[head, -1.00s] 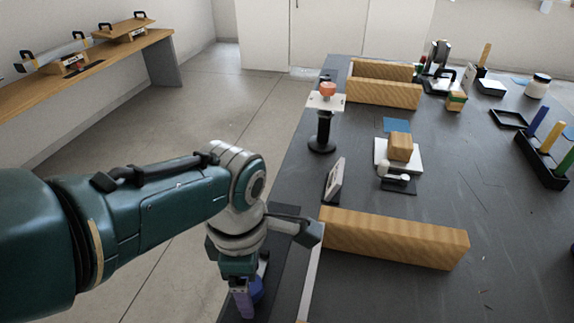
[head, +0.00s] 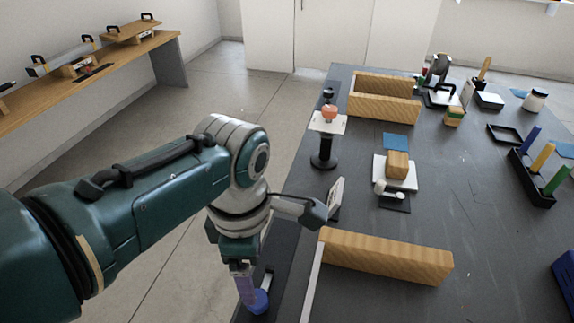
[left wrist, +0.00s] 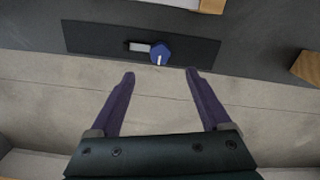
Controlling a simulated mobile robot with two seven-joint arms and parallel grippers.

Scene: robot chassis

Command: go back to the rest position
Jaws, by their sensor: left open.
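My left gripper (head: 246,285) hangs pointing down at the left edge of the dark table (head: 450,215). In the left wrist view the gripper (left wrist: 160,78) is open, its two purple fingers spread with nothing between them. A blue knob (head: 257,301) on a dark panel lies by the fingers in the head view. In the left wrist view the blue knob (left wrist: 160,53) is beyond the fingertips and apart from them. My right gripper is not in view.
A long wooden block (head: 385,257) lies right of my left arm. A black stand with an orange piece (head: 329,114) and a white pad with a wooden block (head: 397,165) stand farther back. A wooden bench (head: 110,70) runs along the left wall. The floor between is clear.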

